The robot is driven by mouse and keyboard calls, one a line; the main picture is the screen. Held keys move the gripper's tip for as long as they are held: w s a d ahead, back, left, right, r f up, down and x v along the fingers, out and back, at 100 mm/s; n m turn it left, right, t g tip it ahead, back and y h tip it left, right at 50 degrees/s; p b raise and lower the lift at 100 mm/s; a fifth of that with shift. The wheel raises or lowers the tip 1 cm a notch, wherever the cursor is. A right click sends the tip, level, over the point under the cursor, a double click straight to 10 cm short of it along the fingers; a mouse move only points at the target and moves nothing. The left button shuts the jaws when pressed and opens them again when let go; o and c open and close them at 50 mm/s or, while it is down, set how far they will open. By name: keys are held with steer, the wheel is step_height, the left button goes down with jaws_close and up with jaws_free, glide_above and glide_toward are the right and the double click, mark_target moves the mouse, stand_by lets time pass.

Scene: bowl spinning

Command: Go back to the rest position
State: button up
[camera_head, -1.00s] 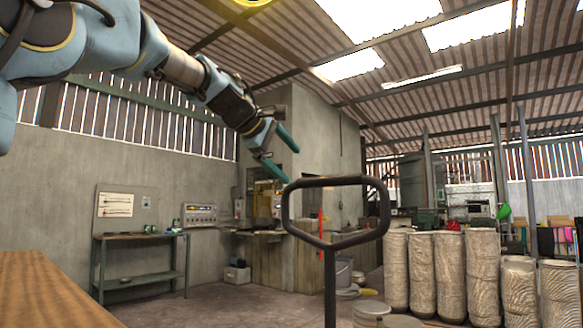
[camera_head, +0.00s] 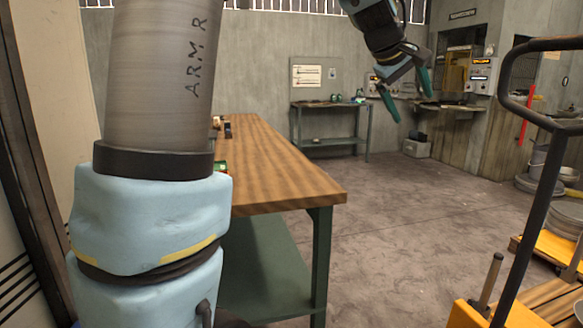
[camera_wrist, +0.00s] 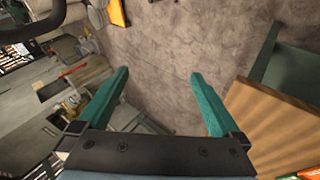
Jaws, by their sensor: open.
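My gripper (camera_head: 407,97) shows in the head view at the upper right of centre, in the air beyond the right side of the wooden table. Its two green fingers are spread and hang downward with nothing between them. The wrist view shows the same open gripper (camera_wrist: 165,95), with only bare floor between the fingers. My arm, marked "ARM R", fills the left part of the head view and hides part of the table.
A wooden-topped table (camera_head: 285,175) with green legs stands close by; small items lie at its far end. A workbench (camera_head: 330,143) stands by the back wall. An orange pallet truck (camera_head: 478,315) with a dark handle (camera_head: 527,195) is at right. Floor (camera_head: 400,220) between is clear.

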steer(key=s+a+f+m+g+y+p, duration=0.1)
steer(key=a+f+y+p, duration=0.1)
steer(key=a+f, duration=0.65)
steer(key=s+a+f+y+p, duration=0.1)
steer(key=s+a+f+y, duration=0.15)
steer(key=a+f, duration=0.65)
steer(key=s+a+f+m+g+y+p, duration=0.1)
steer(key=s+a+f, duration=0.1)
steer(key=s+a, duration=0.3)
steer(key=s+a+f+m+g+y+p, duration=0.1)
steer(key=s+a+f, duration=0.2)
steer(key=s+a, duration=0.3)
steer(key=a, duration=0.5)
steer(key=shift+a+f+m, duration=0.15)
steer(key=shift+f+m, duration=0.1)
steer(key=shift+m, duration=0.05)
